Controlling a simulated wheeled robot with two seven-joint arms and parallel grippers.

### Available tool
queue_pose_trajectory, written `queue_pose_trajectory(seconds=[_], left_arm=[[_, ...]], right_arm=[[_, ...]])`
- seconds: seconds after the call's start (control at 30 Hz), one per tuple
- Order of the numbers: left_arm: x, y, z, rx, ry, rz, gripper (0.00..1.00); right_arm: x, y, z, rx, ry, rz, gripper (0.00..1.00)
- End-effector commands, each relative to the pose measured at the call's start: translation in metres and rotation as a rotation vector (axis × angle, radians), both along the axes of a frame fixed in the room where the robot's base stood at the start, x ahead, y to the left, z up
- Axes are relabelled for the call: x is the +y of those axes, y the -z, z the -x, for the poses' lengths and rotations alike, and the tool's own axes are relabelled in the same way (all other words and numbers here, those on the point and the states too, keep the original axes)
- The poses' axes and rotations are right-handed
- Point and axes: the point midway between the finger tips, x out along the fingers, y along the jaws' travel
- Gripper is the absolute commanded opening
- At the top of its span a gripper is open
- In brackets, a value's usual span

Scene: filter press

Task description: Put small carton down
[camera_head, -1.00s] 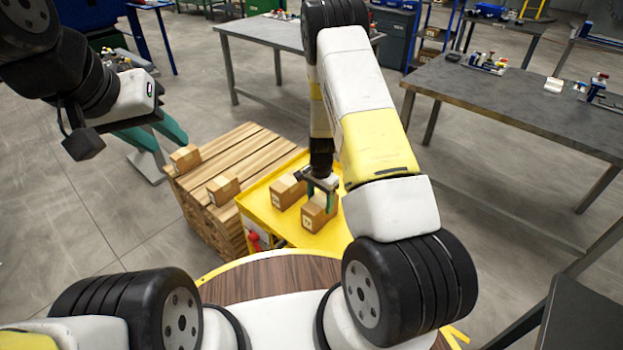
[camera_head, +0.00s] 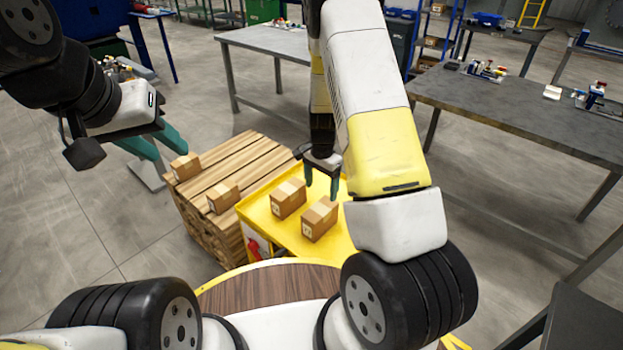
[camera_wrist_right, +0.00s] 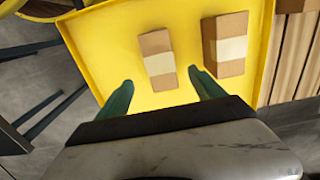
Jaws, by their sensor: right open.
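Two small cartons stand on a yellow tray-like surface (camera_head: 258,219) in front of me. One carton (camera_head: 288,198) is on the left and the other carton (camera_head: 319,218) is nearer and to the right. Both also show in the right wrist view, one carton (camera_wrist_right: 157,58) ahead of the fingers and the other carton (camera_wrist_right: 226,45) beside it. My right gripper (camera_head: 321,186) is open and empty above the tray, behind and above the cartons.
A wooden pallet stack (camera_head: 236,172) stands left of the yellow surface, with one carton (camera_head: 223,196) on its near side and another carton (camera_head: 185,166) at its left corner. Grey workbenches stand behind (camera_head: 268,38) and at the right (camera_head: 520,110).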

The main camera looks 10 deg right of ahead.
Motion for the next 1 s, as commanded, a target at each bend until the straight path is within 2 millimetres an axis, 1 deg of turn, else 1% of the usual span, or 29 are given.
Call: queue_pose_trajectory(seconds=[0.03, 0.17, 0.27, 0.37, 0.4, 0.47, 0.5, 0.57, 0.6, 0.67, 0.7, 0.77, 0.8, 0.87, 0.9, 1.0], left_arm=[[0.000, 0.000, 0.000, 0.000, 0.000, 0.000, 0.36], [0.000, 0.000, 0.000, 0.000, 0.000, 0.000, 0.36], [0.000, 0.000, 0.000, 0.000, 0.000, 0.000, 0.36], [0.000, 0.000, 0.000, 0.000, 0.000, 0.000, 0.36], [0.000, 0.000, 0.000, 0.000, 0.000, 0.000, 0.36], [0.000, 0.000, 0.000, 0.000, 0.000, 0.000, 0.36], [0.000, 0.000, 0.000, 0.000, 0.000, 0.000, 0.36], [0.000, 0.000, 0.000, 0.000, 0.000, 0.000, 0.36], [0.000, 0.000, 0.000, 0.000, 0.000, 0.000, 0.36], [0.000, 0.000, 0.000, 0.000, 0.000, 0.000, 0.36], [0.000, 0.000, 0.000, 0.000, 0.000, 0.000, 0.36], [0.000, 0.000, 0.000, 0.000, 0.000, 0.000, 0.36], [0.000, 0.000, 0.000, 0.000, 0.000, 0.000, 0.36], [0.000, 0.000, 0.000, 0.000, 0.000, 0.000, 0.36], [0.000, 0.000, 0.000, 0.000, 0.000, 0.000, 0.36], [0.000, 0.000, 0.000, 0.000, 0.000, 0.000, 0.36]], right_arm=[[0.001, -0.008, -0.001, -0.002, -0.001, 0.000, 0.78], [0.000, -0.019, 0.000, -0.002, -0.002, -0.001, 0.78], [0.002, -0.037, 0.001, -0.019, -0.019, -0.017, 0.78], [0.007, -0.074, 0.005, -0.055, -0.069, -0.052, 0.78], [0.010, -0.094, 0.009, -0.078, -0.099, -0.069, 0.78], [0.014, -0.126, 0.017, -0.115, -0.153, -0.095, 0.78], [0.016, -0.147, 0.025, -0.141, -0.193, -0.109, 0.78], [0.019, -0.178, 0.037, -0.182, -0.255, -0.126, 0.78], [0.021, -0.197, 0.047, -0.210, -0.297, -0.134, 0.78], [0.023, -0.224, 0.063, -0.253, -0.362, -0.141, 0.78], [0.024, -0.241, 0.074, -0.281, -0.405, -0.142, 0.78], [0.025, -0.264, 0.093, -0.326, -0.472, -0.138, 0.78], [0.026, -0.279, 0.106, -0.355, -0.518, -0.132, 0.78], [0.026, -0.298, 0.126, -0.398, -0.583, -0.116, 0.78], [0.026, -0.309, 0.141, -0.426, -0.627, -0.102, 0.78], [0.026, -0.331, 0.175, -0.490, -0.734, -0.057, 0.78]])
